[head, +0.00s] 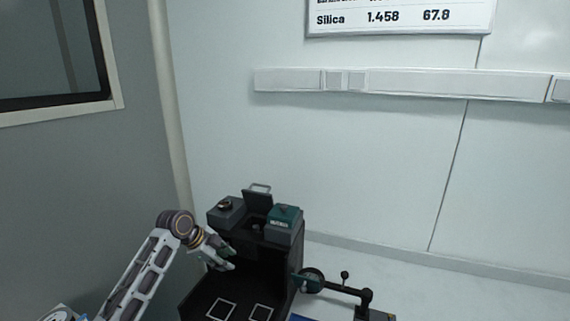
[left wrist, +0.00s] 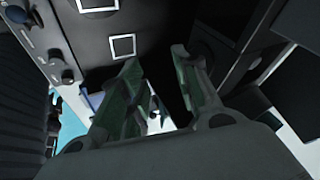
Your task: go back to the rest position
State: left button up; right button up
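My left gripper (head: 229,259) is in front of a black open-fronted bench unit (head: 254,276), below its top shelf. In the left wrist view my left gripper (left wrist: 158,60) shows two green fingers standing apart with nothing between them. Dark surfaces with white square outlines (left wrist: 123,46) lie beyond the fingertips. The right gripper is in neither view.
On the unit's top stand a grey box (head: 226,210), a dark open lid (head: 257,198) and a green-topped box (head: 285,218). A black arm-like fixture with a ball knob (head: 345,275) is to the right. White outlined squares (head: 221,309) mark the unit's floor.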

pick_arm(q)
jog(key=s+d+f+n+y, duration=0.1)
jog(key=s+f+n, duration=0.5)
jog(key=s, duration=0.5)
jog(key=s+f+n+y, duration=0.2)
jog(key=s+f+n, duration=0.2)
jog(key=s+f, duration=0.6)
jog(key=s+a+r+n+y, duration=0.1)
jog(key=s+a+n, duration=0.15)
jog(key=s, duration=0.45)
jog(key=s+a+r+n+y, duration=0.1)
jog(key=s+n, duration=0.3)
jog(key=s, duration=0.3)
notch_tip(320, 180, down, 34)
jog(key=s+g+b, duration=0.1)
jog(key=s+g, duration=0.1)
jog(key=s+a+f, duration=0.2)
jog(key=s+f, duration=0.8)
jog(key=s, duration=0.1)
jog(key=s+a+f+g, duration=0.1)
jog(key=s+a+f, duration=0.1)
jog(key=s+f, duration=0.9)
jog(key=shift+s+a+b, duration=0.25)
jog(key=shift+s+b, duration=0.1)
jog(key=shift+b, duration=0.1)
